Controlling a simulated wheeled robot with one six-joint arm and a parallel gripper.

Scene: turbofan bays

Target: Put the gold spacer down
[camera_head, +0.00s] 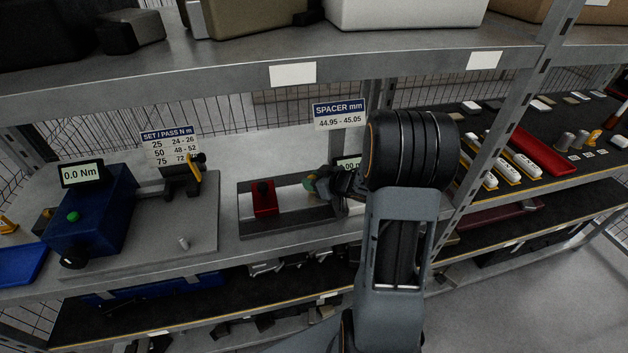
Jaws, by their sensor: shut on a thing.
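My gripper (318,185) is over the dark spacer gauge base (297,215) on the middle shelf. It is shut on the gold spacer (310,183), a small piece showing gold and greenish at the fingertips. Much of the spacer is hidden by my fingers and the view is small, so I cannot tell whether it touches the gauge. A red block (264,198) stands on the left part of the gauge base, left of the spacer. The gauge's display (348,163) is partly covered by my arm.
Left of the gauge is a grey plate (205,228) with a blue torque tester (105,210) reading 0.0 Nm. A small silver pin (183,243) stands on that plate. A shelf post (490,150) is right of my arm, and an upper shelf (200,80) runs above.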

